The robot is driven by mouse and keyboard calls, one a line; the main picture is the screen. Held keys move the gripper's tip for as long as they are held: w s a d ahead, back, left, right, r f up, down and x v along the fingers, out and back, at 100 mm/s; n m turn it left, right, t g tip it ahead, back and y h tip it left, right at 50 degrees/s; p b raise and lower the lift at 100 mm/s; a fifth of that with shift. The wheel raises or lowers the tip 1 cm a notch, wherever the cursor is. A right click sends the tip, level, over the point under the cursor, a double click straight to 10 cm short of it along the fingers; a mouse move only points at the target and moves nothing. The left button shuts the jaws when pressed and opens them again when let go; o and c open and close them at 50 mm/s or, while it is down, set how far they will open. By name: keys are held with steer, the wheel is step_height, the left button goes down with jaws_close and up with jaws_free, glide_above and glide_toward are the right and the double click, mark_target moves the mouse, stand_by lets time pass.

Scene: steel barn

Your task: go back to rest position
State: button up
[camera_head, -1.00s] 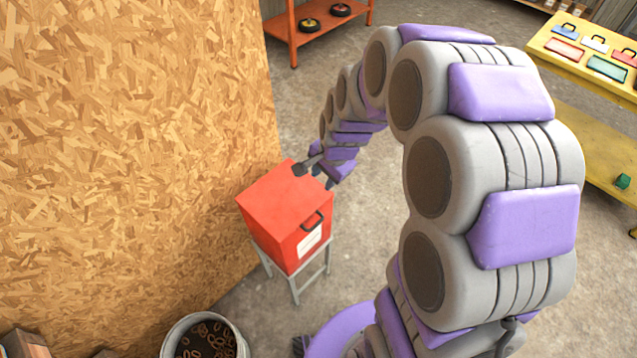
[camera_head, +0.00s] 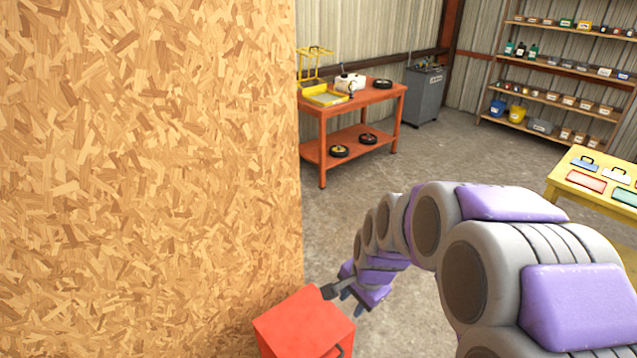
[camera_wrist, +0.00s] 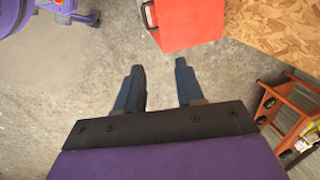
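My gripper (camera_head: 348,294) is at the end of my purple and grey arm, close to the upper right of a red box (camera_head: 303,326) in the head view. In the wrist view my gripper (camera_wrist: 159,82) shows two dark fingers set apart, with only bare concrete floor between them. The gripper is open and empty. The red box also shows at the top of the wrist view (camera_wrist: 188,22), beyond the fingertips and apart from them.
A chipboard wall (camera_head: 140,180) fills the left side. An orange workbench (camera_head: 352,107) stands at the back, near a grey cabinet (camera_head: 424,95) and stocked shelves (camera_head: 560,88). A yellow table (camera_head: 590,198) stands at right. The concrete floor (camera_head: 455,160) between them is clear.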

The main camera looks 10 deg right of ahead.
steer(key=s+r+n+g, duration=0.1)
steer(key=s+r+n, duration=0.1)
steer(key=s, duration=0.7)
steer(key=s+r+n+g+h, duration=0.1)
steer(key=s+r+n, duration=0.1)
steer(key=s+n, duration=0.3)
steer(key=s+d+r+n+g, duration=0.1)
steer(key=s+n, duration=0.3)
steer(key=s, duration=0.9)
steer(key=shift+s+r+g+h, duration=0.25)
steer(key=shift+r+g+h, duration=0.05)
steer(key=shift+r+g, duration=0.25)
steer(key=shift+d, duration=0.1)
